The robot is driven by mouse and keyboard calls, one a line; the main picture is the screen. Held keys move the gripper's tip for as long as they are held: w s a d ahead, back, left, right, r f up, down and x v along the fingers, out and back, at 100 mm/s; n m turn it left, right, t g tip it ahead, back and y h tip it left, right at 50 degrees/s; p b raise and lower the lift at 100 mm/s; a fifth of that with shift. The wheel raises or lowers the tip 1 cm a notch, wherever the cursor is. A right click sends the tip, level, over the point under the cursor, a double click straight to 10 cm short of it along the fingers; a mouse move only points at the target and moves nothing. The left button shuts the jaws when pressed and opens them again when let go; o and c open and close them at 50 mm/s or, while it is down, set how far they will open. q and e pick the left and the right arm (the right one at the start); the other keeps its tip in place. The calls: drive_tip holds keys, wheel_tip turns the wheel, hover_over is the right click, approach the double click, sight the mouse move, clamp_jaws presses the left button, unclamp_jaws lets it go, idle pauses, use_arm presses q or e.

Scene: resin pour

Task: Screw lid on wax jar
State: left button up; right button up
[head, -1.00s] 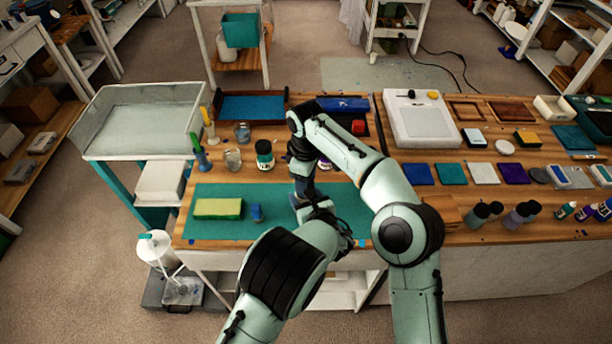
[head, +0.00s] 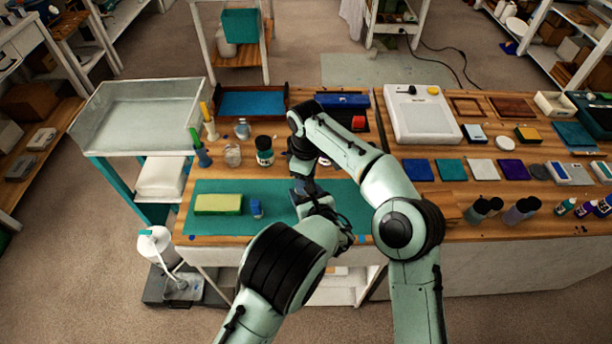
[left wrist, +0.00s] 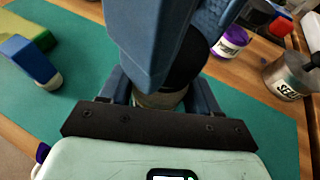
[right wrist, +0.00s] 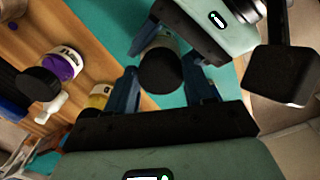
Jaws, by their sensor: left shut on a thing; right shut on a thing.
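The wax jar (left wrist: 160,99) is a small pale jar between the blue fingers of my left gripper (left wrist: 165,95), over the teal mat (left wrist: 85,85). Its black lid (right wrist: 161,70) is between the fingers of my right gripper (right wrist: 163,88), at the top of the jar. The lid lines up with the jar mouth; I cannot tell how tightly it is seated. My right gripper's fingers hide part of the lid in the left wrist view. In the head view my arms and grippers cover the jar.
A yellow-green sponge (head: 218,203) and a small blue item (head: 256,209) lie on the mat to the left. A purple-labelled jar (left wrist: 231,41) and a metal tin (left wrist: 288,77) stand close by.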

drive_tip(key=shift+f, duration=0.2)
drive_tip(key=m, duration=0.6)
drive_tip(key=shift+s+a, duration=0.1)
drive_tip(key=m, duration=0.5)
drive_tip(key=shift+a, duration=0.1)
drive_tip(key=m, duration=0.7)
drive_tip(key=shift+a+m, duration=0.1)
drive_tip(key=shift+m, duration=0.2)
drive_tip(key=m, duration=0.5)
drive_tip(key=shift+a, duration=0.1)
drive_tip(key=o, duration=1)
